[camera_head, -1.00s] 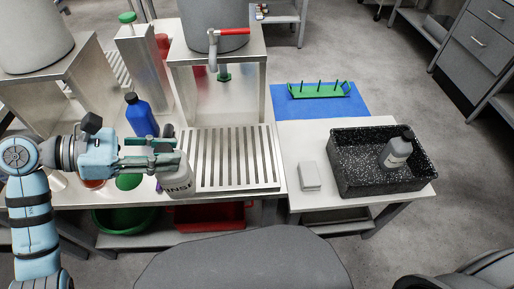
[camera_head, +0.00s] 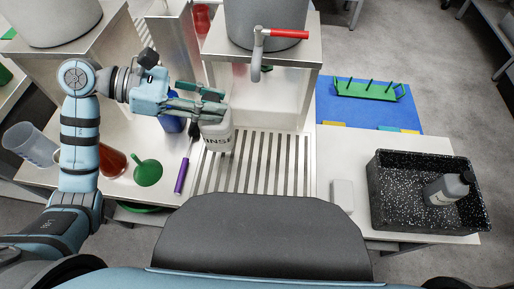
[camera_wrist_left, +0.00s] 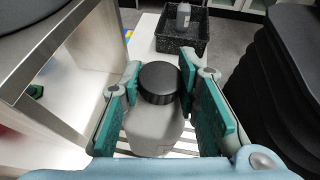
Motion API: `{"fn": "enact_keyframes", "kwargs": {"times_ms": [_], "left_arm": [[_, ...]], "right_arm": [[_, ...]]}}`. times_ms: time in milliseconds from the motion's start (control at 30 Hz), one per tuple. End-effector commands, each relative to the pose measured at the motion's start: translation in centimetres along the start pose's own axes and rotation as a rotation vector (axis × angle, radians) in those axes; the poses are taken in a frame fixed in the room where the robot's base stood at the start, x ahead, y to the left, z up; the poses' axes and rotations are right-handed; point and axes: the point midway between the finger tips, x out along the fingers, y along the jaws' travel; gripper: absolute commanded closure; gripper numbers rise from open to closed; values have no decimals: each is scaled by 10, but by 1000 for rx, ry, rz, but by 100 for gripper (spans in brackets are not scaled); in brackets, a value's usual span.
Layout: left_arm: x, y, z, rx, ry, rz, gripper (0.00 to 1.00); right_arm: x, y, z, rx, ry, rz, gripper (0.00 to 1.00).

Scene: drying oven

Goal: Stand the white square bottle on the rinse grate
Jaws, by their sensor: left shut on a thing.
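The white square bottle (camera_head: 217,133), with dark lettering on its side, is held upright by my left gripper (camera_head: 222,104). In the left wrist view, its black cap (camera_wrist_left: 159,84) and pale body (camera_wrist_left: 152,128) sit between the green finger pads. The slatted metal rinse grate (camera_head: 262,165) lies under and to the right of the bottle. The bottle is at the grate's back left part; I cannot tell whether its base touches the slats. My right gripper is not in view.
A steel stand with a grey tank and red-handled tap (camera_head: 258,62) rises behind the grate. A blue bottle (camera_head: 172,124), purple-handled brush (camera_head: 182,176) and green funnel (camera_head: 148,172) are at left. A black speckled tray (camera_head: 385,208) holds a grey bottle (camera_head: 447,190). The grate's right part is clear.

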Motion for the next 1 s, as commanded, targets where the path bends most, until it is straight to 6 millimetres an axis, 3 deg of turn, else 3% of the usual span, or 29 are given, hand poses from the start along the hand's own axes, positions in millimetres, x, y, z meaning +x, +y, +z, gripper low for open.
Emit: {"fn": "enact_keyframes", "kwargs": {"times_ms": [333,533,667,1000], "left_arm": [[-30,-24,102,-31,-13,-78,100],[-43,-39,132,-58,-1,-106,100],[-38,-41,119,-67,1,-111,100],[2,-41,19,-71,0,-109,100]], "right_arm": [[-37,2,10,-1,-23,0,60],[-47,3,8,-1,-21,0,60],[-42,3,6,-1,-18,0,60],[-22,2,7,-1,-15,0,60]]}}
